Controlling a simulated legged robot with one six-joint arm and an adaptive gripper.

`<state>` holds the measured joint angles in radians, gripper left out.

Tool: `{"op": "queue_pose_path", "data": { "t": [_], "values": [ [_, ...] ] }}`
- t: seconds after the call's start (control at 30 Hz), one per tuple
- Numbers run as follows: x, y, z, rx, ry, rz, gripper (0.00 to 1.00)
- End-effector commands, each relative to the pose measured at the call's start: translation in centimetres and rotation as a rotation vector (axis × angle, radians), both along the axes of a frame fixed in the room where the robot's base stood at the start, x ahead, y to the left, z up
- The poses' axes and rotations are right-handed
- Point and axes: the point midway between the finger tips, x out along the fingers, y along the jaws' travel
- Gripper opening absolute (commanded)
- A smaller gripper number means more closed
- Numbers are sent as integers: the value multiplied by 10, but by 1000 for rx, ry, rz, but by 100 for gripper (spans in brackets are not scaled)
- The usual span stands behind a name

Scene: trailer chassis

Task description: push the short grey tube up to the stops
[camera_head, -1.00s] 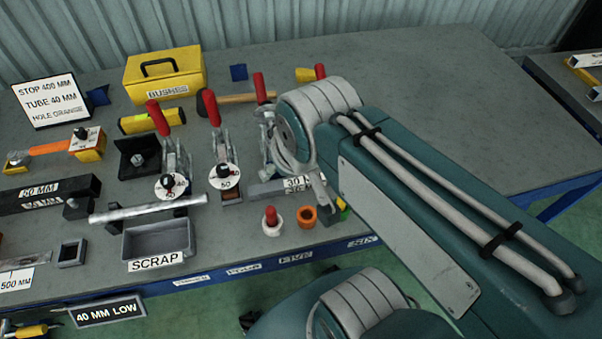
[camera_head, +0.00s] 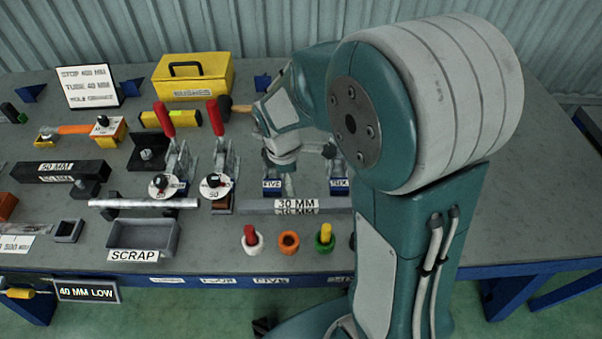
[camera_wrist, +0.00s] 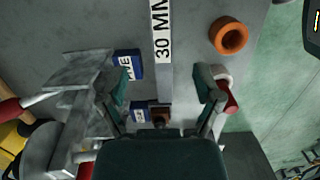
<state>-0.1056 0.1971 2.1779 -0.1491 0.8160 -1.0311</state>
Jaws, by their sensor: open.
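The silver-grey tube (camera_head: 143,202) lies left to right, its right end near the toggle clamps (camera_head: 217,185). A small grey hollow square piece (camera_head: 68,231) stands left of the scrap tray. I cannot tell for sure which is the short grey tube. A grey bar marked 30 MM (camera_head: 318,206) lies right of the clamps; it also shows in the wrist view (camera_wrist: 161,42). My gripper (camera_wrist: 163,84) is open above the bar's left end, one finger on each side of it. Contact cannot be told. In the head view my arm hides the bar's right end.
Blue blocks marked FIVE (camera_head: 272,187) and SIX (camera_head: 339,187) stand behind the bar. An orange ring (camera_head: 289,242) and coloured pegs stand in front. The scrap tray (camera_head: 143,236) and black 50 MM block (camera_head: 62,171) are at left. A yellow box (camera_head: 193,77) stands behind.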

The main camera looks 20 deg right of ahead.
Motion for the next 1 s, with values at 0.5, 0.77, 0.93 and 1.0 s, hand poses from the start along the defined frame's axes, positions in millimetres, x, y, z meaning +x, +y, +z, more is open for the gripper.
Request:
{"op": "queue_pose_path", "data": {
  "t": [0.5,0.77,0.93,1.0],
  "values": [
    [-2,-7,-65,-2,12,16,83],
    [-3,-12,-101,-1,10,14,83],
    [-4,-11,-110,-2,9,15,83],
    [-4,-10,-110,-3,8,14,83]
  ]
}}
